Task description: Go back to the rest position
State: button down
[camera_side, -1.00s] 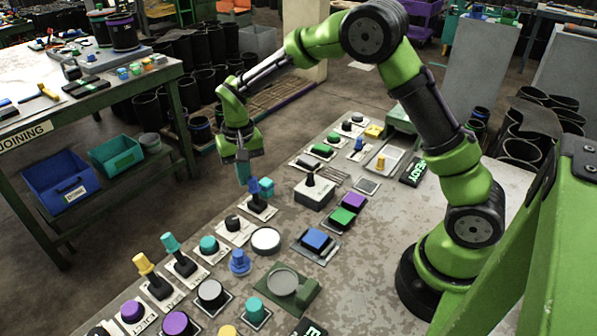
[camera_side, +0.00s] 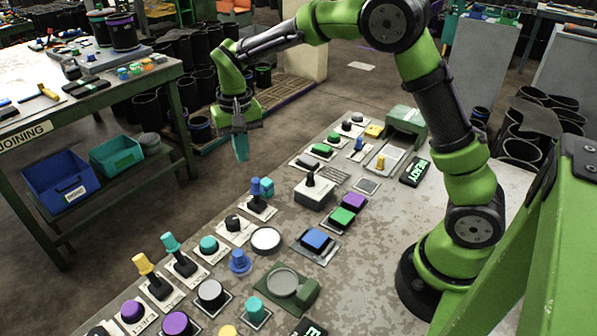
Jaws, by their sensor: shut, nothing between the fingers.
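My gripper (camera_side: 241,150) is at the end of the green arm, pointing down, with teal fingertips. It hangs in the air above the far left edge of the grey control table (camera_side: 385,225). The fingers are shut together with nothing between them. It is clear of the blue-topped lever (camera_side: 257,190) and the small teal cube (camera_side: 267,186) that stand below it. Nothing on the table touches the gripper.
The table carries several buttons and levers, including a white-based black switch (camera_side: 312,190), a blue square button (camera_side: 316,239) and a round dish (camera_side: 284,283). A joining table (camera_side: 90,105) stands at the left. The air around the gripper is free.

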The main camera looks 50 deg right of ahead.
jog(key=shift+w+r, duration=0.1)
jog(key=shift+r, duration=0.05)
jog(key=shift+s+a+f+n, duration=0.1)
jog(key=shift+s+f+n, duration=0.1)
jog(key=shift+s, duration=0.4)
jog(key=shift+s+f+n, duration=0.1)
jog(key=shift+s+n, duration=0.1)
jog(key=shift+s, duration=0.4)
jog(key=s+r+t+y, duration=0.1)
jog(key=s+r+t, duration=0.2)
jog(key=s, duration=0.7)
jog(key=s+r+n+t+y, duration=0.1)
jog(key=s+r+t, duration=0.3)
jog(key=s+r, duration=0.4)
jog(key=s+d, duration=0.1)
jog(key=s, duration=0.1)
jog(key=shift+s, duration=0.3)
